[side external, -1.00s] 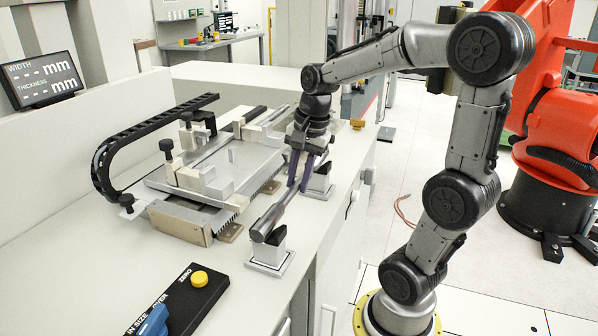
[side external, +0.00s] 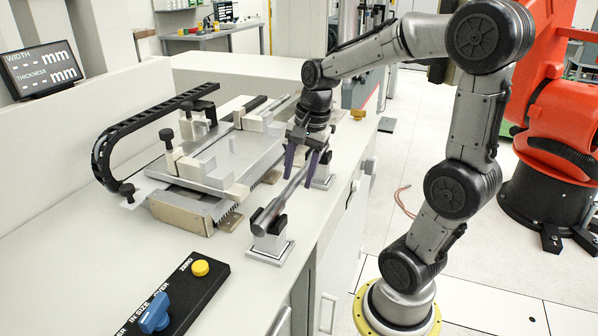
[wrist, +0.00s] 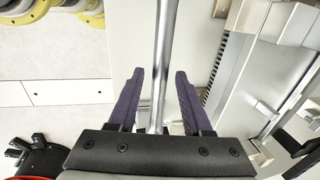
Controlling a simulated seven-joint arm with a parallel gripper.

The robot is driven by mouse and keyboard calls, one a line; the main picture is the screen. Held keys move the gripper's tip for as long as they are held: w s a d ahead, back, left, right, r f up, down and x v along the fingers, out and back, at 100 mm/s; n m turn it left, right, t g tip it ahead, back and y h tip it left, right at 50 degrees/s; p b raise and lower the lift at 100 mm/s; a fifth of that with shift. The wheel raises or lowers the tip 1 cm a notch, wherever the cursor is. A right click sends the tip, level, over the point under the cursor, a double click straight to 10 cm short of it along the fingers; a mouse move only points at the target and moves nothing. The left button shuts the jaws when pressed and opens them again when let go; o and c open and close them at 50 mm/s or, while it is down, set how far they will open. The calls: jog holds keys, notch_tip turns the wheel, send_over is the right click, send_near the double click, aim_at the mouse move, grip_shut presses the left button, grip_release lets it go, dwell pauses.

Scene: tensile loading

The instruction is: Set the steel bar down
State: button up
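The steel bar (side external: 281,203) is a grey rod with a wider near end. It lies across two small stands on the bench, its near end on the near stand (side external: 270,243) and its far part by the far stand (side external: 323,174). My gripper (side external: 299,182) is over the bar's middle, pointing down. In the wrist view the bar (wrist: 166,50) runs between the two purple fingers of my gripper (wrist: 160,76), with a gap on each side. The gripper is open. The bar's far end is hidden behind the gripper.
A measuring fixture (side external: 235,155) with metal blocks and a black cable chain (side external: 140,120) stands left of the bar. A control box (side external: 185,290) with a yellow button and blue knob lies at the front. The bench edge is close on the right.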

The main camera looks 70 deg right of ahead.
jog(key=shift+r, duration=0.1)
notch_tip(320, 180, up, 12)
jog(key=s+r, duration=0.1)
jog(key=s, duration=0.1)
jog(key=s+a+f+n+t, duration=0.1)
jog(key=s+a+f+n, duration=0.3)
jog(key=n, duration=0.5)
jog(key=s+a+f+n+t, duration=0.2)
jog(key=s+a+f+n, duration=0.1)
jog(key=a+f+n, duration=0.3)
jog(key=a+n, duration=0.2)
jog(key=n, duration=0.1)
jog(key=shift+s+f, duration=0.35)
jog(key=shift+f, duration=0.05)
